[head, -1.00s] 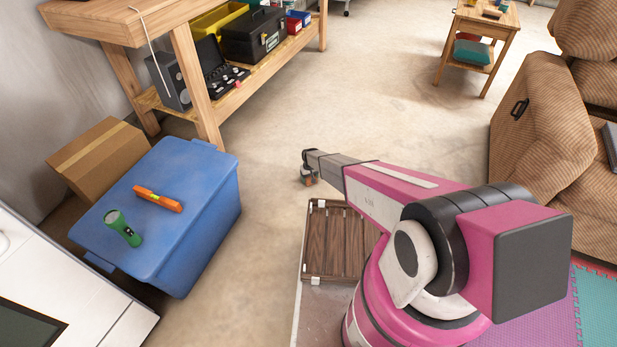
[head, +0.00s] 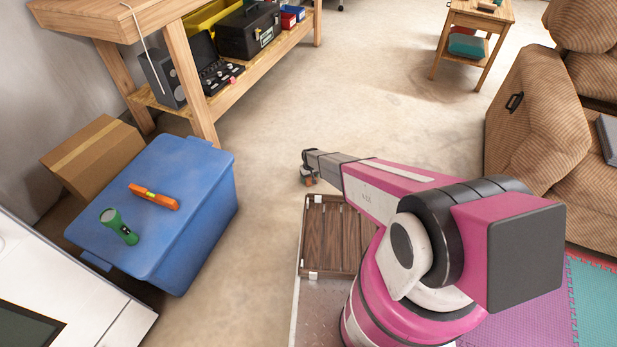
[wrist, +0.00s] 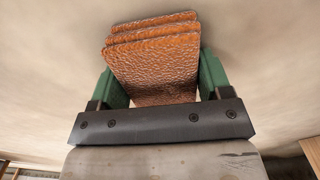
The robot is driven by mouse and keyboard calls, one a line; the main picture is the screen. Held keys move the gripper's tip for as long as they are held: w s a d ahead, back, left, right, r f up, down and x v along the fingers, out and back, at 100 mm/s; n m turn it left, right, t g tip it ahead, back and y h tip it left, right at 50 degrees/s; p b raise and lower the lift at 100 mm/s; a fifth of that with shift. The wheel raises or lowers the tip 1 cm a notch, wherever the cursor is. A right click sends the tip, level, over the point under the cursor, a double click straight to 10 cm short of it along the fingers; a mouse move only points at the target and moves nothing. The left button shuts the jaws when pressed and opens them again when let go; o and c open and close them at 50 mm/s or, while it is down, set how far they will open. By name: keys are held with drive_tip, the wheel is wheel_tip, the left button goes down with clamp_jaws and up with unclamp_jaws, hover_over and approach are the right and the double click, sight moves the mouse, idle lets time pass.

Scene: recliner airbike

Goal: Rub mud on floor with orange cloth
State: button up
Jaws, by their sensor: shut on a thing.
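The orange cloth (wrist: 152,60) is a folded, textured stack held between the green fingers of my gripper (wrist: 160,80) in the wrist view. My gripper is shut on it. In the head view, my gripper (head: 308,180) is small at the far end of my pink arm and points down over the floor (head: 275,130). A bit of orange shows there; I cannot tell whether the cloth touches the floor. I cannot make out a clear mud patch in either view; my arm hides part of the floor.
A blue bin (head: 195,225) with a green flashlight (head: 118,227) and an orange level (head: 154,197) stands at left. A wooden workbench (head: 205,110) stands behind it. A brown recliner (head: 535,125) and foam mats (head: 590,305) are at right. The floor ahead is open.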

drive_tip(key=shift+s+d, duration=0.25)
drive_tip(key=shift+s, duration=0.2)
drive_tip(key=shift+r, duration=0.1)
drive_tip(key=shift+w+r, duration=0.1)
drive_tip(key=shift+r, duration=1.35)
